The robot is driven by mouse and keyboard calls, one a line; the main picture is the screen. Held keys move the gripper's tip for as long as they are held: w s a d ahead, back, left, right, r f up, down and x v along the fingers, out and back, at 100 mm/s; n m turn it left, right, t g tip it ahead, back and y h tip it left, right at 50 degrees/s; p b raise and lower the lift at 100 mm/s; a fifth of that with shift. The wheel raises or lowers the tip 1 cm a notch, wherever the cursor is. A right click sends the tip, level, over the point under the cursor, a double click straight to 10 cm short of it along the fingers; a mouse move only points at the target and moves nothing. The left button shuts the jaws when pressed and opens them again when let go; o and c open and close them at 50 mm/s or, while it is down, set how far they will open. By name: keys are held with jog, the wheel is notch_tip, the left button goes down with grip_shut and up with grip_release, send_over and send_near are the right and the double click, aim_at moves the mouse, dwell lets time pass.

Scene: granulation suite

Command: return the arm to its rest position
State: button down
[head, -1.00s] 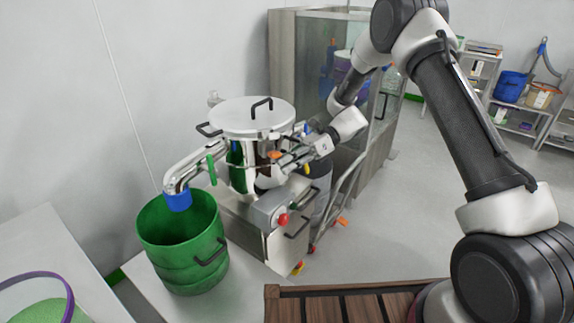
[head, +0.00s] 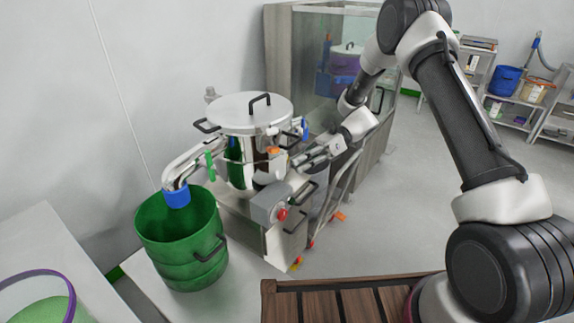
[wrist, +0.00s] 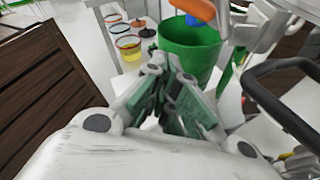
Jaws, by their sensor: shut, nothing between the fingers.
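My arm reaches from the lower right of the head view up and over to the left. My gripper (head: 300,163) is shut and empty, beside the front right of the steel lidded vessel (head: 238,170) and above its grey control box. A gap between the gripper and the vessel is hard to judge. In the wrist view my gripper (wrist: 168,78) points toward the green bucket (wrist: 190,42), with its fingers together. The same green bucket (head: 180,245) stands under the vessel's blue-tipped outlet pipe in the head view.
A black handle (wrist: 280,95) is close on the right in the wrist view. The control box with a red button (head: 283,214) stands below my gripper. A glass-fronted cabinet (head: 310,60) is behind. A wooden slatted surface (head: 340,305) is in front.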

jog(key=s+d+n+h, duration=0.3)
jog(key=d+n, duration=0.1)
jog(key=d, duration=0.2)
jog(key=s+d+n+h, duration=0.2)
jog(key=s+d+n, duration=0.1)
jog(key=d, duration=0.4)
jog(key=s+d+r+n+t+h, duration=0.4)
jog(key=s+d+r, duration=0.4)
jog(key=s+r, duration=0.3)
jog(key=s+d+r+n+t+h, duration=0.4)
jog(key=s+d+r, duration=0.4)
jog(key=r, duration=0.5)
jog(key=s+n+t, duration=0.1)
jog(key=s+t, duration=0.1)
jog(key=shift+s+r+n+t, duration=0.3)
jog(key=shift+s+r+t, duration=0.1)
jog(key=c, duration=2.2)
grip_release()
